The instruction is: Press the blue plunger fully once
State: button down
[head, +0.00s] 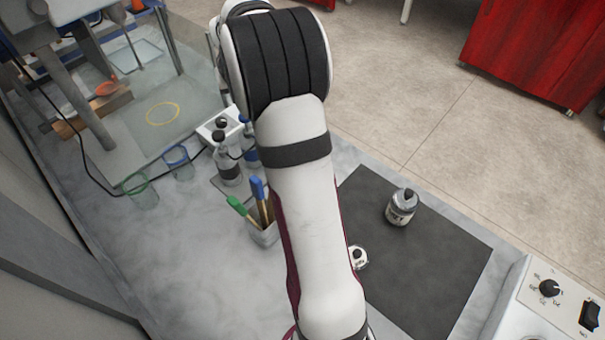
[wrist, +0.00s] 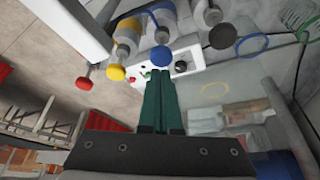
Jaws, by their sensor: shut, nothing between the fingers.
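In the wrist view, the blue plunger (wrist: 162,57) is a round blue knob on the end of a pale syringe-like barrel at the top middle. My gripper (wrist: 160,72) has long dark green fingers that are closed together and empty. The fingertips show just below the blue knob in the picture; I cannot tell how far apart they are in depth. A red knob (wrist: 85,84) and a yellow knob (wrist: 116,72) lie to its left, and a dark grey knob (wrist: 219,37) to its right.
A white box with a black dial (wrist: 180,66) stands behind the fingertips. In the head view, bottles (head: 228,168) and a pen holder (head: 264,233) are left of my arm. A grey jar (head: 401,207) stands on a dark mat (head: 445,262); a control panel (head: 560,305) is at lower right.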

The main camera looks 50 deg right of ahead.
notch_tip(320, 180, up, 6)
dwell(0.6)
jog(key=s+a+r+g+y, duration=0.1)
jog(key=s+a, duration=0.3)
jog(key=a, duration=0.3)
jog(key=s+a+r+y, duration=0.1)
jog(key=s+a, duration=0.4)
jog(key=a, duration=0.2)
jog(key=s+a+f+g+y, duration=0.1)
jog(key=s+a+f, duration=0.2)
jog(key=s+a, duration=0.4)
jog(key=s+a+f+g+y, duration=0.1)
jog(key=s+a, duration=0.6)
jog(key=s, duration=0.9)
notch_tip(320, 180, down, 2)
jog(key=shift+s+a+f+g, duration=0.15)
jog(key=shift+a+g, duration=0.25)
jog(key=shift+g, duration=0.2)
